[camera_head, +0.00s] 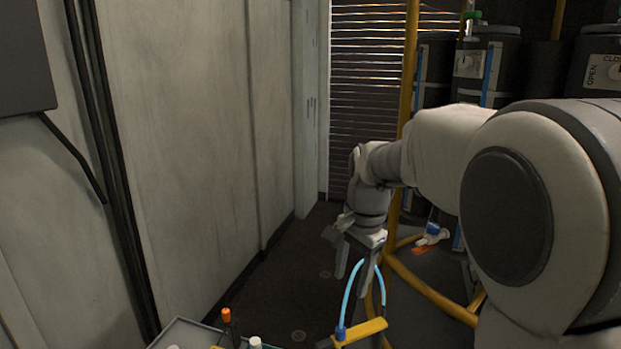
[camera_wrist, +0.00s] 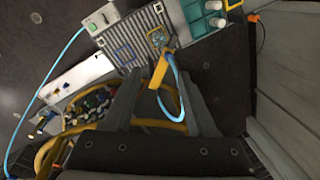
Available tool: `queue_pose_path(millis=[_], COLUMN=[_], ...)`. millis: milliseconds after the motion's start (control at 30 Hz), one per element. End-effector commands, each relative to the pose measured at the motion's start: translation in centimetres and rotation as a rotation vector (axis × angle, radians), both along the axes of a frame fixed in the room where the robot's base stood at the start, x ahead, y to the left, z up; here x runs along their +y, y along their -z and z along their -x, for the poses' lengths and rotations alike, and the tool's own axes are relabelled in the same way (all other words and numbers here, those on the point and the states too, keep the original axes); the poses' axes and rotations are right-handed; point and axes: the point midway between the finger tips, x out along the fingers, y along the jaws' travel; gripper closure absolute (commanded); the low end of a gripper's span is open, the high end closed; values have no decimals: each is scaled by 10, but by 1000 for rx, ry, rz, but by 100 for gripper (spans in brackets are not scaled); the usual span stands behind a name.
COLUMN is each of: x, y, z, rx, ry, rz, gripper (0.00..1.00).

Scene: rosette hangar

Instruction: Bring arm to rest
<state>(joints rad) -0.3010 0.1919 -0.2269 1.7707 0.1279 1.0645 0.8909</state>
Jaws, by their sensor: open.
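My gripper (camera_head: 352,266) hangs from my arm with its fingers pointing down, in the middle of the head view. In the wrist view the two fingers of my gripper (camera_wrist: 160,95) stand apart, with nothing seen clasped between them. A light blue cable loop (camera_head: 356,292) with a yellow piece (camera_head: 362,331) at its lower end shows just below the fingers in the head view. In the wrist view the blue cable (camera_wrist: 176,88) and the yellow piece (camera_wrist: 158,68) appear between and beyond the fingers; I cannot tell whether either touches them.
A pale wall (camera_head: 190,150) runs along the left. Dark cylinders (camera_head: 485,62) stand behind yellow rails (camera_head: 430,292) at the right. An orange-topped item (camera_head: 226,316) is at the bottom edge. A ribbed grey unit (camera_wrist: 128,48) and a bin of small parts (camera_wrist: 95,105) show below. Dark floor (camera_head: 290,285) is open.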

Motion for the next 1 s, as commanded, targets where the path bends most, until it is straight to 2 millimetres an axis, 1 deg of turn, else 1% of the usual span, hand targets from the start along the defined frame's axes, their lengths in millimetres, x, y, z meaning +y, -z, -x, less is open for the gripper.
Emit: queue_pose_path(millis=[33,200,400,533,700,833,1000], x=[-6,-22,-37,-45,-54,-58,-61], y=[-11,-35,-50,-53,-48,-41,-35], z=[13,58,111,146,187,210,224], rx=[-27,-109,-207,-270,-335,-367,-384], ry=[-40,-196,-384,-502,-652,-740,-803], rz=[-5,8,60,115,208,274,326], gripper=[43,43,43,43,43,43,43])
